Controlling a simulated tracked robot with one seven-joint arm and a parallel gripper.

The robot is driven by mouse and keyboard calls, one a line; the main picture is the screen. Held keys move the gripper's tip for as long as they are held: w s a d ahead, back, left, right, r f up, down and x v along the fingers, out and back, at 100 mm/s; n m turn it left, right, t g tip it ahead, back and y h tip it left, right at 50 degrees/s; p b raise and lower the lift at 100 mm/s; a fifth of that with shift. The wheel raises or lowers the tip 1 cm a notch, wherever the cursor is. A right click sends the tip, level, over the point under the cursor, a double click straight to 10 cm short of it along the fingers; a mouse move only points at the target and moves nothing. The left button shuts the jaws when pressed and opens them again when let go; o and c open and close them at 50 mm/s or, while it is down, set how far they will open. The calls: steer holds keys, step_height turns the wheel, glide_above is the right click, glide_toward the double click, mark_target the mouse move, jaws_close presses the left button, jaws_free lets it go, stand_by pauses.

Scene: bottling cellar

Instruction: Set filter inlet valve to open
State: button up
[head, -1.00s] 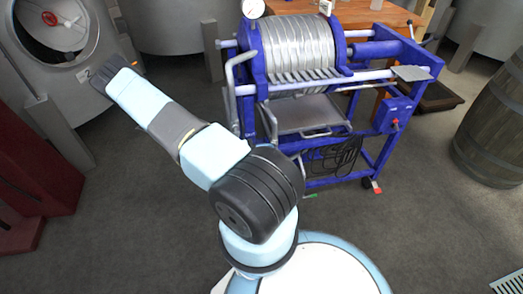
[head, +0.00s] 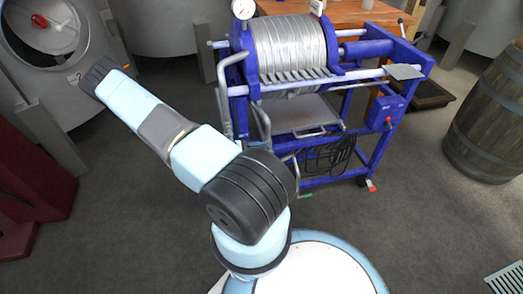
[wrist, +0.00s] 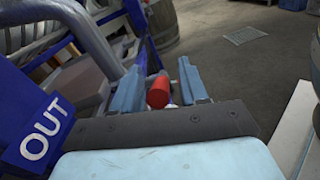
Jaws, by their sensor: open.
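The blue-framed filter press (head: 290,50) with silver plates stands ahead in the head view. A green-tipped lever (head: 306,196) shows low at its near side; I cannot tell whether it is the inlet valve or how it is set. In the wrist view, my gripper (wrist: 162,88) is open. A red rounded piece (wrist: 158,92) appears between its fingers; I cannot tell whether it is a valve handle, or how far off it is. A blue plate marked OUT (wrist: 42,132) is at left, below a grey pipe (wrist: 88,32).
A red-and-white piece (head: 371,186) is near a caster at the press's right foot. A blue switch box (head: 386,113) has a red knob. A barrel (head: 488,125) stands right, a tank with an open hatch (head: 45,30) left.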

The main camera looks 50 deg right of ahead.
steer(key=v, duration=1.3)
steer(key=shift+w+a, duration=0.15)
steer(key=shift+w, duration=0.1)
steer(key=shift+f, duration=0.15)
